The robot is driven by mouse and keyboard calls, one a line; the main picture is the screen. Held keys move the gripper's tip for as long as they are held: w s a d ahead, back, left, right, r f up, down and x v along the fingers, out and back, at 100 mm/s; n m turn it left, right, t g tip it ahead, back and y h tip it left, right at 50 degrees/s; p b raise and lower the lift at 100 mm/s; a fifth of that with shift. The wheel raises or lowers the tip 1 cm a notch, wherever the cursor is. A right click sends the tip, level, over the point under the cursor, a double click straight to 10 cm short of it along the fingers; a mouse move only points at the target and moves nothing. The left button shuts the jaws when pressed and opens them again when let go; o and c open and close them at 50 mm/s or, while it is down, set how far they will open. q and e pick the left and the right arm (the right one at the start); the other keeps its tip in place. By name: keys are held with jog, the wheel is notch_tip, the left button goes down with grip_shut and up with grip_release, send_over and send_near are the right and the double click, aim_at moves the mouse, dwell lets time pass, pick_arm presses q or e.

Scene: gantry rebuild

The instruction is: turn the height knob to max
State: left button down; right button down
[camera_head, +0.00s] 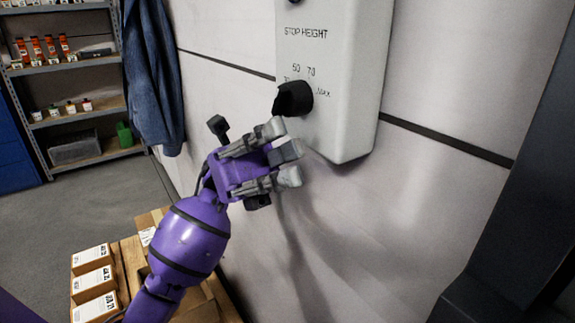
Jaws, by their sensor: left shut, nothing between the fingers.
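The black height knob (295,98) sits low on the pale wall box (346,128), under the label STOP HEIGHT. Marks including 50, 70 and MAX ring the knob. MAX is on its right. Which mark the knob points to is hard to tell. My left gripper (288,155), on a purple arm, is just below the knob, with its grey fingertips pointing right toward the wall. It is shut with nothing held. It appears apart from the knob, though the depth gap is unclear. My right gripper is not in view.
Shelves (70,68) and a hanging blue garment (152,75) are at upper left. A dark post (520,220) stands at right. The wall below the box is bare.

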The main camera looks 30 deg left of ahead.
pick_arm(q)
jog(key=a+y, duration=0.1)
jog(key=y+b, duration=0.1)
jog(key=w+a+t+y+b, duration=0.1)
jog(key=shift+a+r, duration=0.35)
jog(key=shift+w+a+r, duration=0.15)
jog(key=shift+r, duration=0.1)
dwell(0.6)
jog(key=shift+f, duration=0.1)
jog(key=f+b+v, duration=0.1)
jog(key=b+v, duration=0.1)
jog(key=v, duration=0.7)
jog(key=shift+d+f, duration=0.2)
jog(key=shift+f, duration=0.2)
